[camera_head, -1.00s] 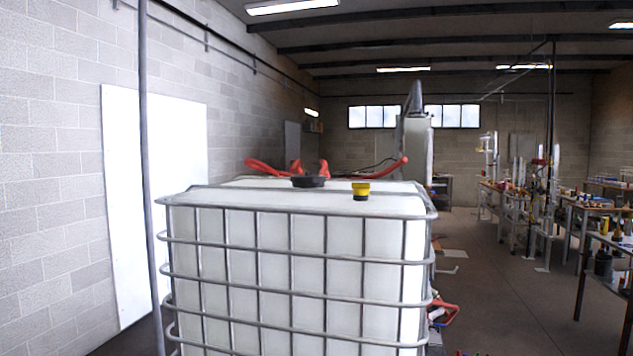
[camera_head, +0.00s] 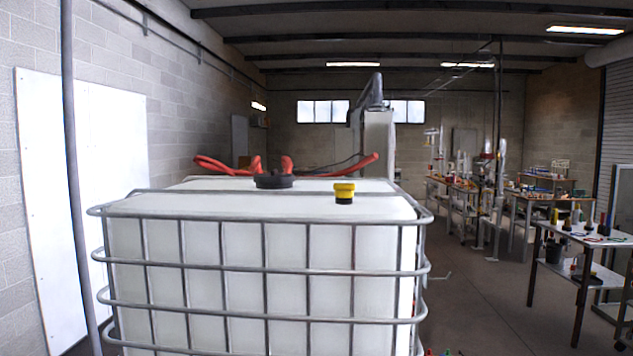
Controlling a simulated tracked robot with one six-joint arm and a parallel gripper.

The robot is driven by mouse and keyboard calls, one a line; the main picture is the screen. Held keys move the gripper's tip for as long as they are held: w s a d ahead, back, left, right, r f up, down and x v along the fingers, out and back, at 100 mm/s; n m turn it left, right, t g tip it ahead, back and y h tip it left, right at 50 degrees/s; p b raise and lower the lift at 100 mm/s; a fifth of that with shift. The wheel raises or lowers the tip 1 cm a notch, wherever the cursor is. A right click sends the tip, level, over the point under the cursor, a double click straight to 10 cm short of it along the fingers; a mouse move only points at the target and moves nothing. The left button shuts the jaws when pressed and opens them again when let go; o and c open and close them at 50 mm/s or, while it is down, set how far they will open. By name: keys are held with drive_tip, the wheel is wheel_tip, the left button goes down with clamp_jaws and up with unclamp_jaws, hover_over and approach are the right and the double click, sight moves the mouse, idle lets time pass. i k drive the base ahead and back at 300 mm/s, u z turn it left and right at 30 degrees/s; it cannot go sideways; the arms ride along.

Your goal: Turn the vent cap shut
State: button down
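A yellow cap on a black base, which looks like the vent cap (camera_head: 344,191), stands upright on top of a white caged tank (camera_head: 244,238), toward its right side. Whether it is open or shut cannot be told from here. A wide black lid (camera_head: 275,181) sits left of it on the same tank top. My gripper cannot be made out in this view.
Red hoses (camera_head: 225,166) lie along the tank's back edge. A grey pole (camera_head: 70,170) stands at the left, before a white wall panel (camera_head: 85,190). Cluttered workbenches (camera_head: 580,238) are at the right.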

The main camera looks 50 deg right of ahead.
sight(342, 190)
drive_tip(key=z, duration=0.2)
drive_tip(key=i, duration=0.85)
drive_tip(key=z, duration=0.65)
drive_tip(key=i, duration=0.55)
drive_tip(key=z, duration=0.4)
